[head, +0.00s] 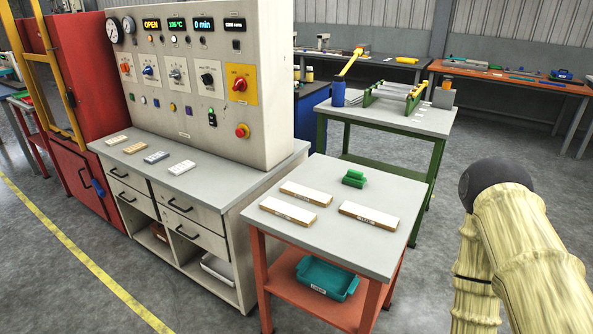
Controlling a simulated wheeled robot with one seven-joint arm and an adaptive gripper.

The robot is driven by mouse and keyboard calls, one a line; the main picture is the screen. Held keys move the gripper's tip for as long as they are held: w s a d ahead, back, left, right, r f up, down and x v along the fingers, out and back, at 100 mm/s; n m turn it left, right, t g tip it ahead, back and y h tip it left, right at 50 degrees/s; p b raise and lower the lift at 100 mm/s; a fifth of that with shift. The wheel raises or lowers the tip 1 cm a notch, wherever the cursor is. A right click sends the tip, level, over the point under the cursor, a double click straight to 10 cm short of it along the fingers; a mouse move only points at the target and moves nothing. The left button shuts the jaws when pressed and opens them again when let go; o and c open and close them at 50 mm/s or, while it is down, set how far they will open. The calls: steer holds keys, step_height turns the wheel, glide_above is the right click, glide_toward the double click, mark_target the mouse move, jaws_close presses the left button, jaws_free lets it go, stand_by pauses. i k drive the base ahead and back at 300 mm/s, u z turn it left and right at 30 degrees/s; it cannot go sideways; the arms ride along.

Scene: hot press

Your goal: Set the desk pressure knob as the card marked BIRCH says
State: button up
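The grey control console (268,100) stands left of centre in the head view. Its panel has a row of knobs: orange (125,69), blue (148,71), grey (176,74), black (208,78) and a larger red one on a yellow plate (240,84). Their captions are too small to read, so I cannot tell which is the pressure knob. Several small cards or blocks lie along the console desk, including a blue-grey one (156,157) and a white one (182,167). I cannot make out BIRCH on any. My arm is at the right edge; my gripper is out of view.
A red-framed table (395,255) right of the console holds three pale boards, including one labelled board (368,215), and a green block (354,178). A teal bin (327,277) sits below. The red press (80,110) stands left. Open floor lies in front, with a yellow line.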

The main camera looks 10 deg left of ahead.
mark_target(148, 70)
steer(key=z, duration=1.15)
steer(key=i, duration=5.2)
steer(key=u, duration=3.95)
steer(key=i, duration=0.95)
